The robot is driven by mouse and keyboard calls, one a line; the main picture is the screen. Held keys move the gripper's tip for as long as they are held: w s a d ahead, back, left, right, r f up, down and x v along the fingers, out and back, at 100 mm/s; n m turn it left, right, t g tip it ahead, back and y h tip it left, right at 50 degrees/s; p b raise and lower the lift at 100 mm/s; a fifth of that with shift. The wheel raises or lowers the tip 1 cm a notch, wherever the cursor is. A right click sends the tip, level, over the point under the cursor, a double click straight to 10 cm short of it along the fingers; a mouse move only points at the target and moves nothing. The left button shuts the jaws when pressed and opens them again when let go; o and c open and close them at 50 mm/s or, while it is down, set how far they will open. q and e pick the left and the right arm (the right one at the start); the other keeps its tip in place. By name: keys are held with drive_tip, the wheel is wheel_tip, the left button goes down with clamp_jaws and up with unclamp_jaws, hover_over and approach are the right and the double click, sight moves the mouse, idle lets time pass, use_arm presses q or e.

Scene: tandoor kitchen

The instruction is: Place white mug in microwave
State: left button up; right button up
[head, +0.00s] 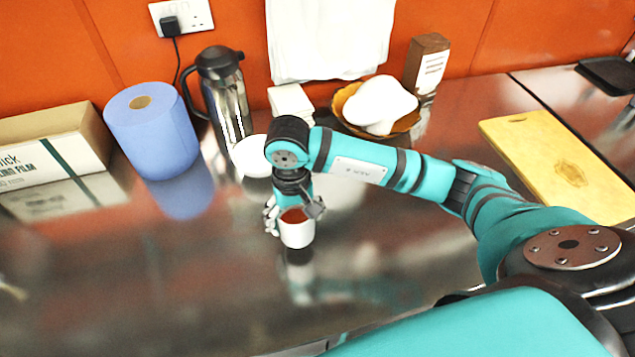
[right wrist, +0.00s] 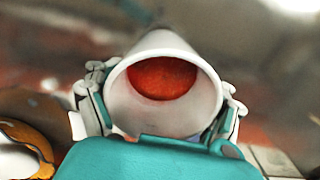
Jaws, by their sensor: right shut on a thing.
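The white mug (head: 298,236) is upright at the middle of the steel counter, with an orange-red inside or content. My right gripper (head: 293,213) comes down from above and is shut on the mug, one finger on each side. In the right wrist view the mug (right wrist: 163,115) fills the middle, its round mouth facing the camera, with the fingers (right wrist: 163,108) against both sides. I cannot tell whether the mug's base touches the counter. My left gripper is not in view. No microwave is in view.
Behind stand a blue paper roll (head: 152,135), a steel flask (head: 228,100), a white plate (head: 250,156) and a brown bowl (head: 350,118) with a white lump. A cardboard box (head: 50,147) is left, a yellow board (head: 560,170) right. The front-left steel counter (head: 150,270) is mostly clear.

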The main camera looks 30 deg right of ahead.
drive_tip(key=w+d+p, duration=0.1)
drive_tip(key=w+d, duration=0.1)
drive_tip(key=w+d+p, duration=0.1)
drive_tip(key=w+d, duration=0.1)
drive_tip(key=w+d+p, duration=0.1)
drive_tip(key=w+d, duration=0.1)
drive_tip(key=d, duration=0.1)
drive_tip(key=shift+f, duration=0.3)
drive_tip(key=shift+w+d+f, duration=0.1)
drive_tip(key=shift+w+d, duration=0.45)
drive_tip(key=shift+d, duration=0.1)
wheel_tip(320, 180, down, 3)
drive_tip(key=shift+r+p, duration=0.1)
drive_tip(key=shift+p, duration=1)
drive_tip(key=shift+f, duration=0.45)
drive_tip(key=shift+f+b, duration=0.2)
drive_tip(key=shift+b, duration=0.1)
drive_tip(key=o, duration=1.5)
drive_tip(key=shift+r, duration=0.1)
